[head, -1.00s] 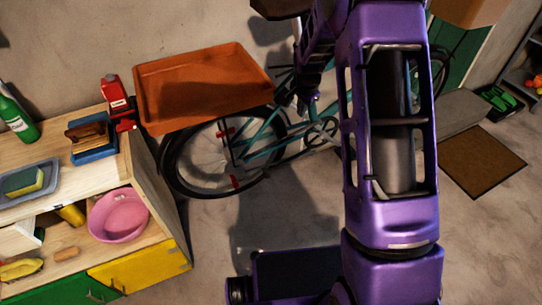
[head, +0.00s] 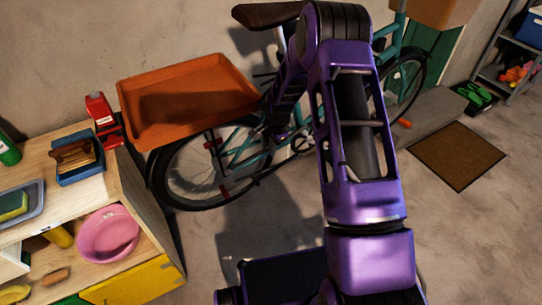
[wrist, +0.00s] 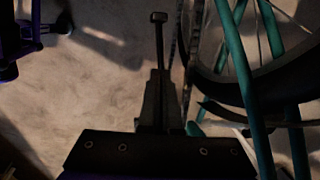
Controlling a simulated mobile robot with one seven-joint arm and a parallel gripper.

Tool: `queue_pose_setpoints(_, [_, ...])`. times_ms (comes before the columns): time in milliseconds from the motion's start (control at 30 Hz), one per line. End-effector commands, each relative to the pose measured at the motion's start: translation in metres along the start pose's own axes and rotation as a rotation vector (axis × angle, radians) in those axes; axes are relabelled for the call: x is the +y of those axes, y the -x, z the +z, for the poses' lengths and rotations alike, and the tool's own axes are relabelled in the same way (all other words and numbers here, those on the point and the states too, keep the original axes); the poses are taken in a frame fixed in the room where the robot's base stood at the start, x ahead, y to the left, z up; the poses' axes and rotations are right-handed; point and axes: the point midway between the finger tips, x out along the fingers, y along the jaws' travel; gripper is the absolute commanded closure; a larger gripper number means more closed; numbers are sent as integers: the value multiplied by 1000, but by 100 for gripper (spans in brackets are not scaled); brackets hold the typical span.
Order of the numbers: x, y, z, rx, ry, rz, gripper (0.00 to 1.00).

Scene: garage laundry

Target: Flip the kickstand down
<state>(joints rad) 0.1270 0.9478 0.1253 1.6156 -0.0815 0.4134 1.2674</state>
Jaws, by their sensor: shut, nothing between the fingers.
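The teal bicycle (head: 246,150) stands by the wall, partly hidden behind the orange tray and my arm. Its teal frame tubes (wrist: 238,65) and a wheel fill the right of the wrist view. A thin dark rod with a small block-like end (wrist: 159,18) runs up the middle of the wrist view. It may be the kickstand, but I cannot be sure. My gripper (wrist: 160,88) is shut and empty, close beside the bicycle frame and in line with the rod. Whether it touches the rod is unclear. In the head view my arm hides the fingertips.
The orange tray (head: 188,100) overhangs the bicycle's left wheel. A wooden cabinet (head: 135,225) with a pink bowl (head: 107,233) stands at left. A brown mat (head: 457,155) lies on the floor at right. The floor between is mostly clear.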

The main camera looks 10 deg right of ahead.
Motion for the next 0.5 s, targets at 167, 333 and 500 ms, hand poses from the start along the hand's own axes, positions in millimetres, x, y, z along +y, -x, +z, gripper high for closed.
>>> queue_pose_setpoints(167, [2,-38,0,-1,0,3,100])
queue_pose_setpoints(333, [1,-75,0,-1,1,2,100])
queue_pose_setpoints(500, [1,-104,0,-1,0,1,100])
